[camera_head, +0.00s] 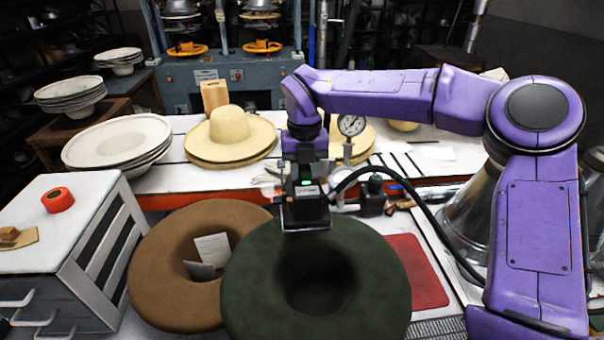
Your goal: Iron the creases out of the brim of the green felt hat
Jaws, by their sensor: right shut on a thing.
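The green felt hat (375,285) sits crown-down or hollow-up in front of me, its wide brim around a dark central hollow. My right gripper (304,183) points down above the far side of the brim. It is shut on a small dark iron (308,213) with a flat metal base and a black cable. Creases are not clear at this size. My left gripper is not in view.
A brown felt hat (165,255) with paper tags lies left, partly behind the green one. A red mat (417,270) lies right. Straw hats (232,135) and a dial gauge (351,125) stand behind. A grey drawer cabinet (85,240) is far left. The black cable (440,235) trails right.

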